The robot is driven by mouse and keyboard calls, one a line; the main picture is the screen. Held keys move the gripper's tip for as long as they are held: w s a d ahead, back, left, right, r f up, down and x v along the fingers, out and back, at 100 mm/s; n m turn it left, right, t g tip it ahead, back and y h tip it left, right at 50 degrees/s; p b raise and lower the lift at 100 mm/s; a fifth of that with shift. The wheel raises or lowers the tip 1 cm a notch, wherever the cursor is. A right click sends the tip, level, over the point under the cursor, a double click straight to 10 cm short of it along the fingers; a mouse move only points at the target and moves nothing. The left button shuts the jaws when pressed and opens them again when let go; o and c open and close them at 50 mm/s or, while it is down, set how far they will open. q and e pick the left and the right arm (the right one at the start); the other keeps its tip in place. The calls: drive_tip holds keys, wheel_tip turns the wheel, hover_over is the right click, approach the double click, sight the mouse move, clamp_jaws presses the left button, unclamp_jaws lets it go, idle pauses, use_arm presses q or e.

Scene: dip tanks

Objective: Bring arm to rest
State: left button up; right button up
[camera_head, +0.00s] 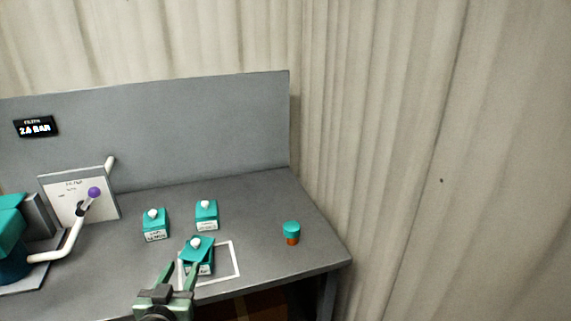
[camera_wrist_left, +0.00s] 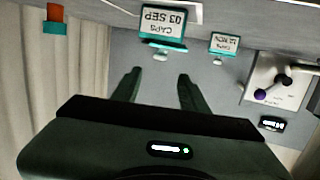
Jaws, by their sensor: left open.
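My left gripper (camera_head: 182,267) is open in the head view, at the front of the grey bench. Its two fingers point toward a teal-lidded box (camera_head: 205,268) that stands in a white square outline (camera_head: 238,262); the lid looks askew, and the fingers partly cover the box. In the left wrist view the open fingers (camera_wrist_left: 158,75) have nothing between them. My right gripper is not in view.
Two more teal boxes (camera_head: 156,225) (camera_head: 206,215) stand behind. A teal-and-orange cup (camera_head: 292,232) is at the right. A panel with a purple-knobbed lever (camera_head: 94,193) and white pipe (camera_head: 72,240) stands left. A grey backboard (camera_head: 200,130) closes the rear.

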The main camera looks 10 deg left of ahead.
use_arm(q)
drive_tip(key=s+d+f+m+g+h, duration=0.2)
drive_tip(key=s+d+f+g, duration=0.45)
drive_tip(key=s, duration=0.55)
drive_tip(key=s+d+f+m+g+h, duration=0.25)
drive_tip(key=s+d+f+g, duration=0.45)
drive_tip(key=s, duration=0.4)
drive_tip(key=s+a+f+x, duration=0.1)
drive_tip(key=s+x, duration=0.1)
drive_tip(key=x, duration=1)
drive_tip(key=s+x, duration=0.3)
drive_tip(key=x, duration=1)
drive_tip(key=s+a+f+g, duration=0.1)
drive_tip(key=s+a+f, duration=0.1)
drive_tip(key=s+f, duration=1.5)
drive_tip(key=shift+s+f+m, duration=0.35)
drive_tip(key=shift+s, duration=0.15)
drive_tip(key=shift+a+y, duration=0.15)
drive_tip(key=shift+y, duration=0.1)
